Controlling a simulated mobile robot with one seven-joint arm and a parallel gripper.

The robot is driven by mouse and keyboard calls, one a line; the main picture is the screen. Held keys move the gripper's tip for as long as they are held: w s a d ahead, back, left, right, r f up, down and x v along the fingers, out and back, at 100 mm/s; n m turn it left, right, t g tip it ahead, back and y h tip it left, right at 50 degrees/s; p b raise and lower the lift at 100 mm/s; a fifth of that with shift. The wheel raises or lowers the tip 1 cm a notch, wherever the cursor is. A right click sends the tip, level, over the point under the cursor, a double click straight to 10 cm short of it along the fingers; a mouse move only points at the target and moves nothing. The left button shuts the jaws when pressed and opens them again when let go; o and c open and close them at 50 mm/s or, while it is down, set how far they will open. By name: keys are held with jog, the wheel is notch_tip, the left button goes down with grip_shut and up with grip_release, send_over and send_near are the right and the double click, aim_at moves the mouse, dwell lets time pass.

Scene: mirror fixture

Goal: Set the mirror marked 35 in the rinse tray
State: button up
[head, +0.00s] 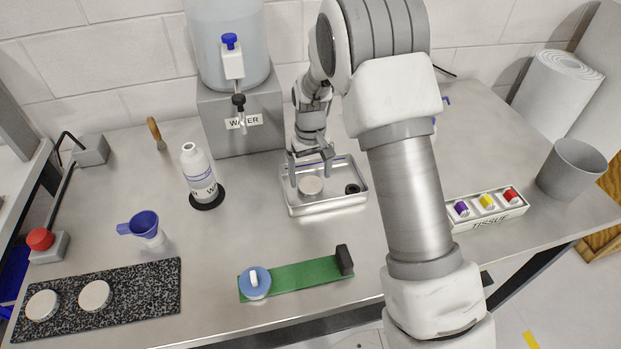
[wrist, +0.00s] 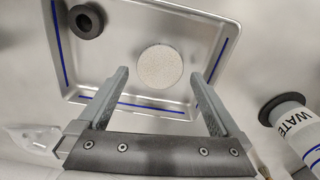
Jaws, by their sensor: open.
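The metal rinse tray (head: 329,208) stands at the middle of the table, and its floor fills much of the wrist view (wrist: 115,60). A pale round disc (head: 310,185) lies flat inside it, also seen in the wrist view (wrist: 160,67); no number is readable on it. A dark ring (head: 352,188) lies in the tray too. My gripper (head: 310,185) is open above the tray, its fingers apart on either side of the disc and holding nothing. Two more pale discs, one at the left (head: 42,305) and one at the right (head: 94,296), lie on the black speckled mat (head: 140,290).
A water dispenser (head: 240,110) stands behind the tray. A WATER bottle (head: 198,172) stands on a black base to its left. A green strip (head: 300,277) with a blue-topped round piece (head: 254,283) lies in front.

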notch_tip(320, 180, up, 9)
notch_tip(320, 180, up, 10)
jog(key=m+t, duration=0.1)
send_over(310, 184)
jog(key=s+d, duration=0.4)
jog(key=s, duration=0.2)
jog(key=s+d+r+m+t, duration=0.1)
jog(key=s+d+r+t, duration=0.1)
jog(key=s, duration=0.9)
jog(key=s+d+r+m+t, duration=0.1)
jog(key=s+d+r, duration=0.3)
jog(key=s, duration=0.7)
jog(key=shift+s+d+r+m+t, duration=0.3)
jog(key=shift+d+t, duration=0.35)
jog(key=shift+t, duration=0.15)
jog(key=shift+d, duration=0.1)
